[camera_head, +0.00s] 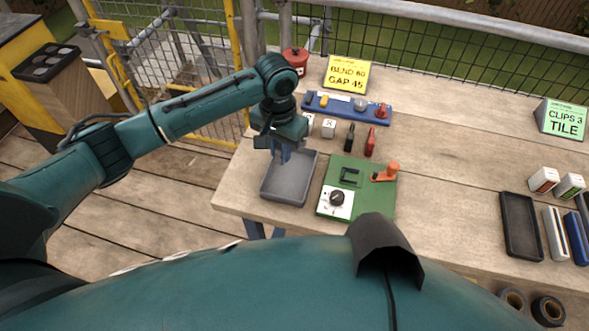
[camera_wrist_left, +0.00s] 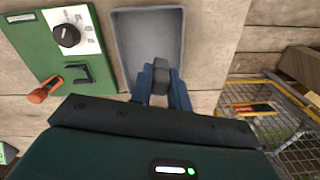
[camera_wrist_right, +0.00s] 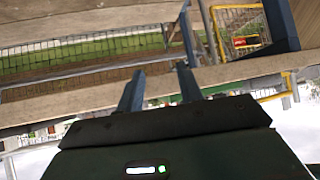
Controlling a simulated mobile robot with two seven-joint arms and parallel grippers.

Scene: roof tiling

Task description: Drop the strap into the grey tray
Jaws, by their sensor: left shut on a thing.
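The grey tray (camera_head: 287,188) lies at the left front of the bench, and it fills the upper middle of the left wrist view (camera_wrist_left: 179,30). My left gripper (camera_head: 284,156) points down over the tray's far end. In the left wrist view its blue fingers are shut on the strap (camera_wrist_left: 160,72), a small dark grey piece between the fingertips. The strap appears over the tray; its height above the floor is hard to judge. My right gripper (camera_wrist_right: 158,88) is open and empty, seen only in the right wrist view.
A green board (camera_head: 376,205) with a black knob and orange lever stands just right of the tray. A blue tool rack (camera_head: 348,107) and small tools lie behind. A dark tray (camera_head: 520,226) is at the far right. The middle of the bench is clear.

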